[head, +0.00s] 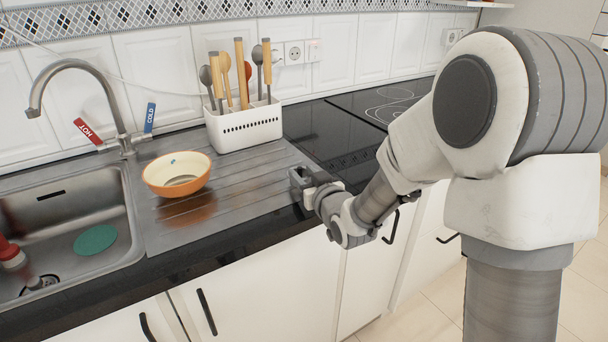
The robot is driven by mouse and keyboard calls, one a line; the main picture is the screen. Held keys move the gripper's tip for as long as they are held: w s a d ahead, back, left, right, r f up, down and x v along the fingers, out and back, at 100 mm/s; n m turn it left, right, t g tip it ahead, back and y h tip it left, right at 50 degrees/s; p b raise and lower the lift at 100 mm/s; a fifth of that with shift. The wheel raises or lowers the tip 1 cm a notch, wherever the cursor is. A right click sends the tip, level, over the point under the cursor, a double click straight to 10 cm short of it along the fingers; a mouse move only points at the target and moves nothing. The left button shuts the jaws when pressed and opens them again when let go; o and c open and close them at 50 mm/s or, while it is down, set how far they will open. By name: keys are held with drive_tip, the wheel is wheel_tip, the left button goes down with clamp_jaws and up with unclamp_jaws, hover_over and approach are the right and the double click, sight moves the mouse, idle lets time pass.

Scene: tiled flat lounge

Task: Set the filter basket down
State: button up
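My gripper (302,182) is low over the right end of the metal drainboard (240,196), close to the dark counter edge. Its fingers point left and toward the back, and they are small and dark in the head view. I cannot tell whether they are open or shut, or whether anything is between them. I cannot make out a filter basket anywhere. An orange bowl (168,190) with a cream inside stands on the drainboard to the left of my gripper, apart from it. A small blue spot shows inside the bowl.
The sink (60,222), with a green disc (95,240) and a red-topped object (10,254), is at left under the tap (90,70). A black hob (375,100) lies behind my arm. Bare drainboard lies between bowl and gripper.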

drive_tip(key=shift+r, duration=0.15)
drive_tip(key=shift+r+p, duration=0.15)
drive_tip(key=shift+p, duration=0.2)
drive_tip(key=v, duration=0.9)
drive_tip(key=shift+s+d+f, duration=0.1)
drive_tip(key=shift+s+f, duration=0.05)
drive_tip(key=shift+f, duration=0.15)
drive_tip(key=b+v, duration=0.2)
drive_tip(key=b, duration=0.5)
drive_tip(key=shift+s+d+r+b, duration=0.2)
drive_tip(key=shift+s+b, duration=0.1)
drive_tip(key=shift+b, duration=0.05)
